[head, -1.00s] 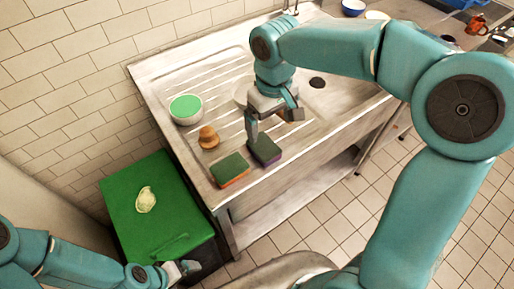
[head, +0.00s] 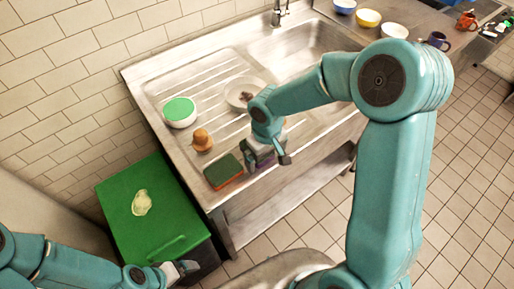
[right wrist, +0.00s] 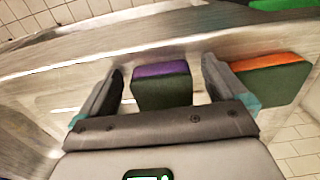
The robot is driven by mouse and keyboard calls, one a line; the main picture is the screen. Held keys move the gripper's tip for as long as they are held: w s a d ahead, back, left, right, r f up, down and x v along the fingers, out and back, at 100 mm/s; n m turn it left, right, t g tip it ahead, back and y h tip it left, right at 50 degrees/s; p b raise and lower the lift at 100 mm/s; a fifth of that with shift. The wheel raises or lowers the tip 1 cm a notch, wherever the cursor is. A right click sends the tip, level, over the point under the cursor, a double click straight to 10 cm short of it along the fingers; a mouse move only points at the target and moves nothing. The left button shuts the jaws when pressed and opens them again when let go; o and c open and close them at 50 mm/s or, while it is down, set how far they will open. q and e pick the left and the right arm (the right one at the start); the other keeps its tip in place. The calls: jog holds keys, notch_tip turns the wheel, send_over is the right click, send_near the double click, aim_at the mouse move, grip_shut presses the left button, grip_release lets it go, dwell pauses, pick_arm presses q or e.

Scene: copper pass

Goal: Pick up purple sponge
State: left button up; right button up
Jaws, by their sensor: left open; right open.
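The purple sponge (right wrist: 162,85), purple on one side with a dark green scouring face, lies near the front edge of the draining board. In the right wrist view it sits between the two fingers of my right gripper (right wrist: 163,66), which is open, with gaps on both sides. In the head view my right gripper (head: 267,160) is over the sponge (head: 267,166) and hides most of it. My left gripper (head: 184,268) is open and empty, low beside the green-topped box.
An orange and green sponge (head: 223,171) lies just beside the purple one. A brush with a wooden knob (head: 202,140), a green-filled bowl (head: 180,111) and a plate (head: 240,92) stand on the drainer. A green lid (head: 120,205) is at lower left.

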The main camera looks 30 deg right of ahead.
jog(key=c, duration=1.1)
jog(key=shift+o, duration=0.2)
